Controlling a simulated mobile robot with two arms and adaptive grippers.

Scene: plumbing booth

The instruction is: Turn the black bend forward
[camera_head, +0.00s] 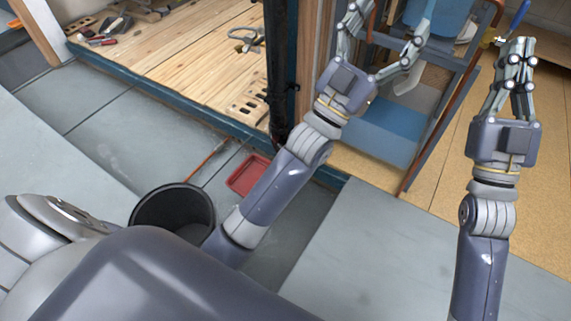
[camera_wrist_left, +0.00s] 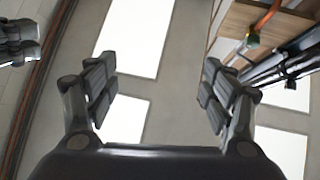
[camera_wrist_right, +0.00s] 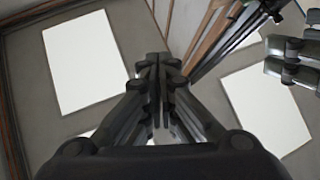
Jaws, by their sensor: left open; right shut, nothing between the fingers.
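A thick black pipe (camera_head: 280,70) stands upright at the wooden post in the head view. I cannot pick out the black bend for sure in any view. Dark pipes (camera_wrist_left: 285,65) run along the right side of the left wrist view, and dark lengths also show at the top of the right wrist view (camera_wrist_right: 237,38). My left gripper (camera_head: 383,30) is open and empty, right of the post, its fingers apart in its wrist view (camera_wrist_left: 158,82). My right gripper (camera_head: 516,50) is shut and empty, farther right; its fingers meet in its wrist view (camera_wrist_right: 160,65).
A black bucket (camera_head: 173,212) and a red tray (camera_head: 249,174) are on the grey floor. A wooden platform (camera_head: 185,55) with tools and bricks lies at the upper left. A metal-framed shelf (camera_head: 378,128) with a blue container (camera_head: 440,15) stands behind my left gripper.

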